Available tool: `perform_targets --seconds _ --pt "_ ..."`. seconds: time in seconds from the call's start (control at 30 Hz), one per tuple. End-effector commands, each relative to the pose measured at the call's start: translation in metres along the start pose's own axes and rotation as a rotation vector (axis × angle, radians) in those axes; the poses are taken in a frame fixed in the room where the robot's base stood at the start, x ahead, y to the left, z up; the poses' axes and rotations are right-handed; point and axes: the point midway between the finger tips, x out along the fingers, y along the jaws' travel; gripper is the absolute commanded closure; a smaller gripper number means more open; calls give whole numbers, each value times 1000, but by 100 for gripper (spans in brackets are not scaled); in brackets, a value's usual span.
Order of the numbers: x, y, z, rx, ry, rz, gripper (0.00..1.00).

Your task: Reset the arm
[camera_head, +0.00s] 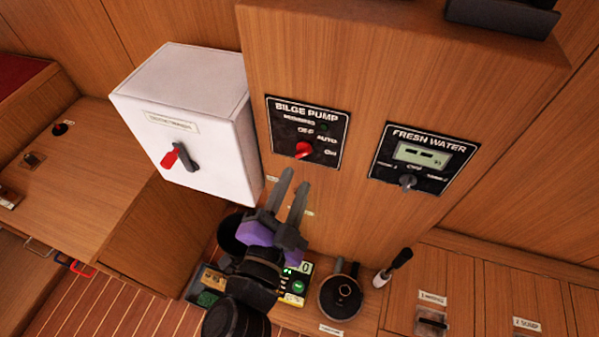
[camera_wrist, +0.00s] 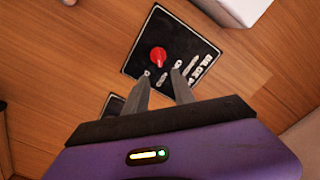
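My gripper (camera_head: 291,190) is in front of the wooden panel, a little below the bilge pump panel (camera_head: 309,158). Its two grey fingers are apart with nothing between them. In the wrist view, the fingers (camera_wrist: 161,85) point toward the black bilge pump panel (camera_wrist: 205,57) and its red knob (camera_wrist: 158,57). The fingertips appear short of the knob, with no contact seen. In the head view, the red knob (camera_head: 303,149) sits near the middle of its panel. My arm extends down from the gripper and hides part of the items below.
A white box (camera_head: 185,100) with a red-tipped switch (camera_head: 178,157) stands left of the gripper. A fresh water panel (camera_head: 423,158) is to the right. Below are a round black fitting (camera_head: 340,298), a lever with a white base (camera_head: 392,268) and a battery-like box (camera_head: 298,283).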

Motion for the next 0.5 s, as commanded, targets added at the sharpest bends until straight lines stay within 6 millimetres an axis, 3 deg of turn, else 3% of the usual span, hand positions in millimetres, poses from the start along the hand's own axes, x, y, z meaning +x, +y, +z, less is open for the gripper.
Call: perform_targets --seconds 0.5 --pt "-8 0 0 -1 0 0 69"
